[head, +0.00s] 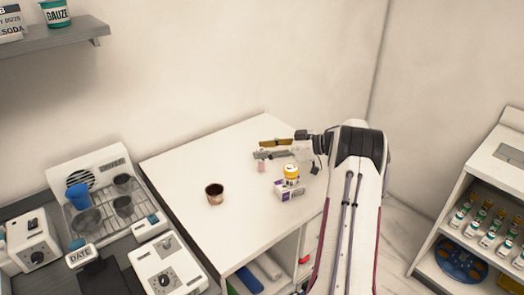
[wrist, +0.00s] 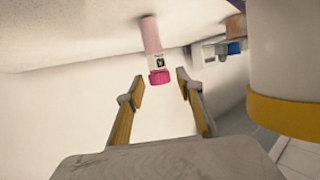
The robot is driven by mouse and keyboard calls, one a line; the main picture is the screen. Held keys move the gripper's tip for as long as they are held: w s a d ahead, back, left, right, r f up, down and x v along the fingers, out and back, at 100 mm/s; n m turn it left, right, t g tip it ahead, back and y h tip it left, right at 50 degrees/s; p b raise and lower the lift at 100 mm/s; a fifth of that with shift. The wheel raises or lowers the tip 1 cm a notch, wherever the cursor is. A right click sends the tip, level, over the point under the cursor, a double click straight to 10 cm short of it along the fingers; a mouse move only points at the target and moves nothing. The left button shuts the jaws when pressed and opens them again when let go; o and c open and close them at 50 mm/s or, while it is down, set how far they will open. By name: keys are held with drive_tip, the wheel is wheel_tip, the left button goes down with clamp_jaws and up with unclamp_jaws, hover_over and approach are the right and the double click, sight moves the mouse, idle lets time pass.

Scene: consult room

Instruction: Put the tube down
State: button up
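The tube is pale pink with a magenta cap and a dark-and-white label. In the wrist view the tube (wrist: 152,38) appears upside down, its pale end at the white table surface. In the head view the small pink tube (head: 262,167) shows just below my gripper (head: 259,149), seemingly upright on the table (head: 185,161). In the wrist view my gripper (wrist: 160,82) is open. Its two yellow-and-grey fingers lie on either side of the cap, with visible gaps, and hold nothing.
The jar looms large in the wrist view (wrist: 288,60). A brown cup (head: 215,194) stands to the left. Table space between cup and tube is clear.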

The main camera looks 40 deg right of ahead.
drive_tip(key=v, duration=1.1)
drive_tip(key=shift+r, duration=0.1)
drive_tip(key=shift+a, duration=0.1)
idle(0.4)
drive_tip(key=w+a+r+m+t+h, duration=0.1)
drive_tip(key=w+a+r+t+h, duration=0.15)
drive_tip(key=w+r, duration=0.5)
drive_tip(key=w+a+r+t+h, duration=0.1)
drive_tip(key=w+a+r+h, duration=0.3)
drive_tip(key=r, duration=0.6)
drive_tip(key=a+r+m+h, duration=0.4)
drive_tip(key=a+r+h, duration=0.25)
drive_tip(key=r, duration=0.45)
drive_tip(key=s+a+f+g+y, duration=0.1)
drive_tip(key=s+a+f+g, duration=0.2)
drive_tip(key=s+a+f, duration=0.3)
drive_tip(key=s+a+f+m+g+y, duration=0.1)
drive_tip(key=s+a+f, duration=0.6)
drive_tip(key=s+a, duration=0.8)
drive_tip(key=s+a+f+g+y, duration=0.2)
drive_tip(key=s+a+f+g, duration=0.4)
drive_tip(key=s, duration=1.2)
drive_tip(key=a+f, duration=0.1)
drive_tip(key=a, duration=0.3)
drive_tip(key=shift+m+y, duration=0.4)
